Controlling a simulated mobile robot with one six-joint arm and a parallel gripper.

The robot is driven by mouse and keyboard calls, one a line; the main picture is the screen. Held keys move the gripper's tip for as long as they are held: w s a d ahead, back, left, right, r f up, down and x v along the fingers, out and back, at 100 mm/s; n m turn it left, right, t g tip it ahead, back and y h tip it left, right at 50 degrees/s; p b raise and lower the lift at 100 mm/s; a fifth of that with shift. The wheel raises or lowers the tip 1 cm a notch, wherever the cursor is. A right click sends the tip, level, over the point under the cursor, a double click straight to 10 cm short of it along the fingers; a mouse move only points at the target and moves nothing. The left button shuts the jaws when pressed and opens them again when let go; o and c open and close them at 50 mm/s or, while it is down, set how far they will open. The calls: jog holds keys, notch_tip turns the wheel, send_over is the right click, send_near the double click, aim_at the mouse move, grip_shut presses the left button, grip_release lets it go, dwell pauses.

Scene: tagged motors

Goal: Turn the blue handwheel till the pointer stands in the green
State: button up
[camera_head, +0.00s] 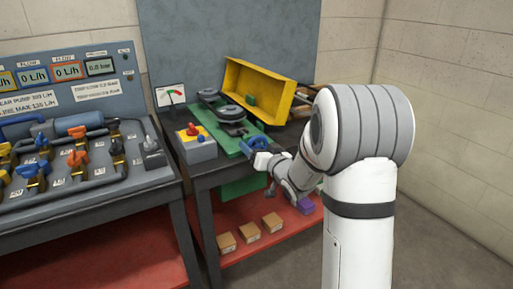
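The blue handwheel (254,143) is on the front edge of the right bench, at the near end of a green machine base (229,137). My gripper (263,157) is at the handwheel, just below and right of it in the picture. I cannot tell whether it touches the rim, and its fingers are too small and partly hidden to show open or shut. A white dial (170,96) with a coloured scale, red and green, stands at the back left of the bench. The pointer is too small to read surely.
A panel with pipes and valves (75,155) fills the left. Small boxes (249,232) lie on the red lower shelf.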

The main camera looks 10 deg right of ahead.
jog(key=shift+o, duration=1.2)
jog(key=shift+r, duration=0.1)
jog(key=shift+s+d, duration=0.1)
jog(key=v, duration=0.7)
jog(key=shift+s+p, duration=0.25)
jog(key=shift+p, duration=0.15)
jog(key=shift+r, duration=0.1)
